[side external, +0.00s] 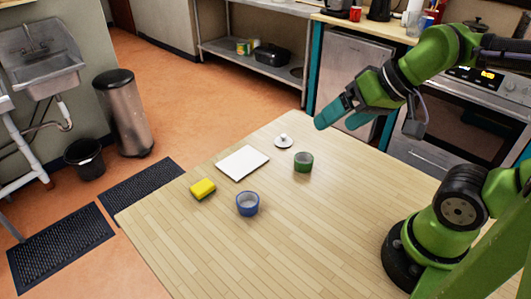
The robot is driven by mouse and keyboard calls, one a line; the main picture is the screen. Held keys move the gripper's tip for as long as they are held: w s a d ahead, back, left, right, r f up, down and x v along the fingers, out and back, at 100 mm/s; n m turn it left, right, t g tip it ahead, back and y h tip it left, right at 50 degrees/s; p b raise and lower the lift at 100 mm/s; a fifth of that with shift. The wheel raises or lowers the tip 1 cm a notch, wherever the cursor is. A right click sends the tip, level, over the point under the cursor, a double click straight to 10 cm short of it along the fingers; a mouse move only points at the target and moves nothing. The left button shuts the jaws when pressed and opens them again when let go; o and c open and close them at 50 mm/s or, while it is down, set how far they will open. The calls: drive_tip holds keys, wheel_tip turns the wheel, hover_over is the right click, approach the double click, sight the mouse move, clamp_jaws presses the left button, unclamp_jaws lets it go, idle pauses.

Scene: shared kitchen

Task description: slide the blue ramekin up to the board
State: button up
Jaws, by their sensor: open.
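The blue ramekin (247,208) stands upright on the wooden table, apart from the board. The white board (243,162) lies flat on the table, above the blue ramekin in the picture. My gripper (333,116) is open and empty, with teal fingertips. It is raised over the table's far right part, up and to the right of the blue ramekin and the board, and touches neither.
A green ramekin (303,162) stands right of the board. A small white lid-like object (284,141) lies at the board's upper right. A yellow sponge (203,188) lies at its lower left. The table (250,262) is bare in front of the blue ramekin.

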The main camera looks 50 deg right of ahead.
drive_tip(key=shift+c, duration=0.8)
drive_tip(key=a+f+n+g, duration=0.1)
drive_tip(key=a, duration=0.1)
drive_tip(key=w+a+f+n+g, duration=0.1)
drive_tip(key=f, duration=0.1)
drive_tip(key=w+a+f+n+g, duration=0.1)
drive_tip(key=a, duration=0.1)
drive_tip(key=shift+a+f, duration=0.15)
drive_tip(key=shift+a, duration=0.2)
drive_tip(key=c, duration=1)
drive_tip(key=w+a+f+n+g+h, duration=0.1)
drive_tip(key=a+f+n, duration=0.1)
drive_tip(key=n, duration=0.1)
drive_tip(key=w+a+f+n+g+h, duration=0.1)
drive_tip(key=a+f+n, duration=0.1)
drive_tip(key=n, duration=0.1)
drive_tip(key=w+a+f+n+g+h, duration=0.1)
drive_tip(key=a+f+n, duration=0.1)
drive_tip(key=a+n, duration=0.1)
drive_tip(key=shift+f+n+h, duration=0.3)
drive_tip(key=shift+f+n, duration=0.05)
drive_tip(key=shift+n, duration=0.05)
clamp_jaws()
drive_tip(key=n+t+h, duration=0.2)
drive_tip(key=n+h, duration=0.5)
drive_tip(key=n, duration=0.7)
approach(250, 195)
drive_tip(key=x, duration=0.6)
drive_tip(key=shift+r, duration=0.1)
